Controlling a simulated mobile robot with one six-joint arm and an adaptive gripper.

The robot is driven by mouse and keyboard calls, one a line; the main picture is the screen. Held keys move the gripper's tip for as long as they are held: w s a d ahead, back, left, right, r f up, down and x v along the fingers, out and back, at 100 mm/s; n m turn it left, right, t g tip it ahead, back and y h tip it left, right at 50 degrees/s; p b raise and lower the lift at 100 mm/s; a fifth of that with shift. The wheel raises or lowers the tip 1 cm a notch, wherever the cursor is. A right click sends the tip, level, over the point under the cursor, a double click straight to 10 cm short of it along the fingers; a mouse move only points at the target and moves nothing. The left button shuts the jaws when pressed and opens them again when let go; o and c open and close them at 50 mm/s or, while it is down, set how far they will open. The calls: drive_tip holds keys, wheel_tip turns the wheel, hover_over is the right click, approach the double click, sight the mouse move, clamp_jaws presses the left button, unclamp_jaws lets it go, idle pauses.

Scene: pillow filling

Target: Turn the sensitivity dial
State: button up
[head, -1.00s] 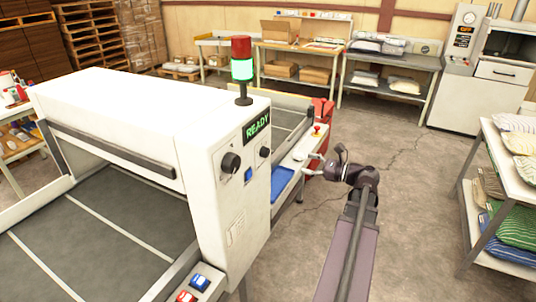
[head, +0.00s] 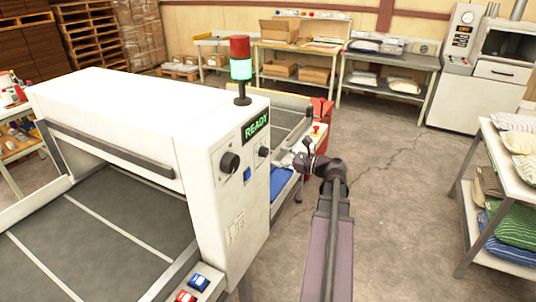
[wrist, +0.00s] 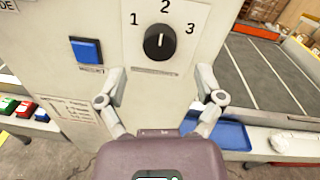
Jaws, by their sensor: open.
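A black dial (wrist: 159,42) sits on the white machine's panel, marked 1, 2 and 3, its pointer line pointing up near 2. In the head view it is the smaller knob (head: 263,152), right of a larger black knob (head: 230,162). My gripper (wrist: 162,82) is open and empty. Its two fingers are spread below the dial in the wrist view, apart from it. In the head view my gripper (head: 298,154) is to the right of the panel.
A blue button (wrist: 87,50) is left of the dial. A READY display (head: 255,126) and a signal tower with green lit (head: 241,70) are above. A blue tray (wrist: 225,134) lies beside the machine. A shelf with pillows (head: 490,190) stands at right; floor between is clear.

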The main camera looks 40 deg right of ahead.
sight(267, 153)
drive_tip(key=shift+x, duration=2.05)
drive_tip(key=c, duration=1.1)
